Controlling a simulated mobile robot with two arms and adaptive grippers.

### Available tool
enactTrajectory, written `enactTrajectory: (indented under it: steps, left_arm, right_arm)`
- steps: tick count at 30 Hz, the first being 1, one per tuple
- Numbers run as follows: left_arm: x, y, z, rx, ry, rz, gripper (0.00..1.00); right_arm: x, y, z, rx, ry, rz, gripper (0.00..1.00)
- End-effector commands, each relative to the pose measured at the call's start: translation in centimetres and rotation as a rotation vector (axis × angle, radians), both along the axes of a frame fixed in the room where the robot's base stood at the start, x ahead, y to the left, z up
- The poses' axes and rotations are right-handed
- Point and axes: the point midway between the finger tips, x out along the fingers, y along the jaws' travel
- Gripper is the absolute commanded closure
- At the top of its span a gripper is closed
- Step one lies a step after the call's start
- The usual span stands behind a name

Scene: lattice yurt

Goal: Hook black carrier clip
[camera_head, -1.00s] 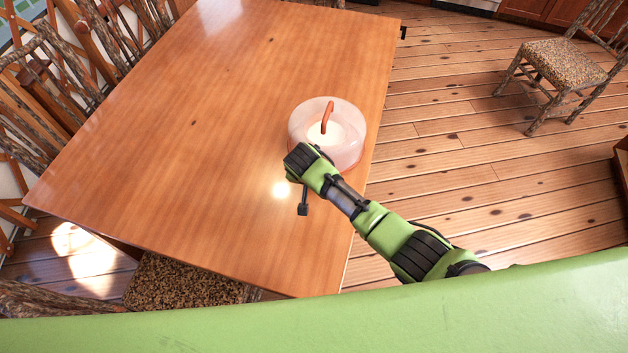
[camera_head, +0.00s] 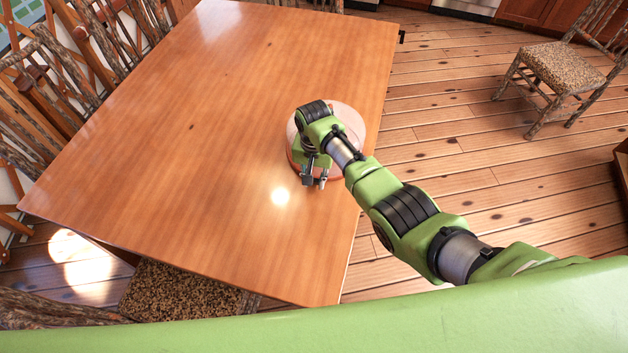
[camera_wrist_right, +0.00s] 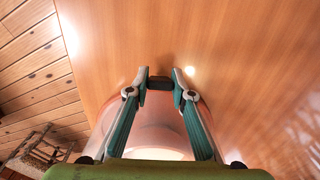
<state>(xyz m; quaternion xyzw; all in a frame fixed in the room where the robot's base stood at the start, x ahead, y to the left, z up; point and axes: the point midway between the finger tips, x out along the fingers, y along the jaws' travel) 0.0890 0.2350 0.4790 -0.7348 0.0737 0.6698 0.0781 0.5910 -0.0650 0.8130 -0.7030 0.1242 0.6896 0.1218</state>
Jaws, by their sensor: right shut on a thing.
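The carrier has a translucent pinkish dome (camera_head: 352,117) and a reddish base rim. It stands near the right edge of the wooden table. In the right wrist view the dome (camera_wrist_right: 112,105) lies below and between my fingers. My right gripper (camera_head: 315,184) is at the near side of the carrier and covers much of it. In the right wrist view the tips of my right gripper (camera_wrist_right: 162,84) close on the small black clip (camera_wrist_right: 160,83) at the dome's edge. Whether the clip is hooked cannot be told. My left gripper is not in view.
The wooden table (camera_head: 200,130) is bare to the left of the carrier. A chair (camera_head: 565,66) stands on the plank floor at the right. More chairs line the table's left side, and a speckled seat (camera_head: 180,290) is at the near edge.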

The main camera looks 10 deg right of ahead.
Motion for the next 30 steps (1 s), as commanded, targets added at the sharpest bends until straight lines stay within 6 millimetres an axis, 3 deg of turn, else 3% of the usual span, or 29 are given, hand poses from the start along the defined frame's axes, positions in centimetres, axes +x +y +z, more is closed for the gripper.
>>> enactTrajectory:
  steps: [3, 4, 5, 6, 20, 25, 30]
  left_arm:
    - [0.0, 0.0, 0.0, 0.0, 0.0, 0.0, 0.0]
    - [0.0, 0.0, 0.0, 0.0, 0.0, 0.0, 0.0]
    - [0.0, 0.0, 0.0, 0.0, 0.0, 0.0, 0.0]
    - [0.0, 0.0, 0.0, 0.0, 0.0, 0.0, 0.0]
    - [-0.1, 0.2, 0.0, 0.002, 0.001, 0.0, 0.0]
    - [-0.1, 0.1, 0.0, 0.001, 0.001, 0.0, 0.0]
    - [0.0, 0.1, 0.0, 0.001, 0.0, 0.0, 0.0]
  right_arm:
    - [0.0, 0.0, 0.0, 0.0, -0.002, 0.0, 1.0]
    - [0.0, 0.0, 0.0, 0.0, -0.002, 0.0, 0.71]
    - [0.0, 0.0, 0.0, 0.0, -0.002, 0.0, 0.63]
    - [0.0, 0.0, 0.0, -0.001, -0.002, 0.0, 0.61]
    - [0.1, 0.0, 0.9, 0.001, -0.004, 0.0, 0.61]
    - [0.0, 0.0, 3.1, 0.001, -0.004, 0.0, 0.61]
    - [0.0, 0.1, 6.8, 0.002, -0.007, 0.0, 0.61]
